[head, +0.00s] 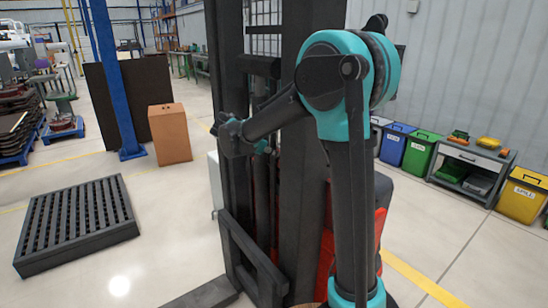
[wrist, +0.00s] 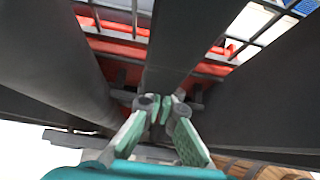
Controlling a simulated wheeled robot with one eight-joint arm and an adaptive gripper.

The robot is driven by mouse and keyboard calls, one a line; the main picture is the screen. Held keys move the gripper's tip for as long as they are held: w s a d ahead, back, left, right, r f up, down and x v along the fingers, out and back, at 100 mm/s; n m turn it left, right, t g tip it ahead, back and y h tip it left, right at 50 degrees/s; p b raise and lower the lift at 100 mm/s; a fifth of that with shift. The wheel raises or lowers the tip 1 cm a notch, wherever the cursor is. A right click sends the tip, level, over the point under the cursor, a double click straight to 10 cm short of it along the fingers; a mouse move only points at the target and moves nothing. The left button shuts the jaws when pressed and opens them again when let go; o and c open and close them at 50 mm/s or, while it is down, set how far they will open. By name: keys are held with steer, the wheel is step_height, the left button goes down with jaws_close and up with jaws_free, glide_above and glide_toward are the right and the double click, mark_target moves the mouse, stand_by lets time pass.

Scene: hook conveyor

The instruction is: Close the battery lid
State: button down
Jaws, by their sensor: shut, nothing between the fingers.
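A dark forklift-like machine with a tall mast (head: 302,150) and a red body (head: 325,240) stands directly in front of me. I cannot clearly pick out its battery lid. A pale panel (head: 215,182) shows at the left of the mast, but I cannot tell what it is. My gripper (head: 222,126) is at the mast's left side. In the wrist view my gripper (wrist: 164,108) is shut and empty, its green-padded fingers together below a dark beam (wrist: 188,45). Red parts (wrist: 120,45) show behind dark bars there. My arm hides part of the machine.
A black slatted pallet (head: 78,222) lies on the floor at the left. A cardboard box (head: 170,133) stands by a blue post (head: 115,90). Coloured bins (head: 422,152) and a grey cart (head: 470,165) line the right wall. Floor between pallet and machine is clear.

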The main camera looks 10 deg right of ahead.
steer(key=w+d+r+y, duration=0.1)
steer(key=w+d, duration=0.2)
steer(key=d, duration=0.2)
steer(key=shift+g, duration=0.4)
steer(key=shift+r, duration=0.1)
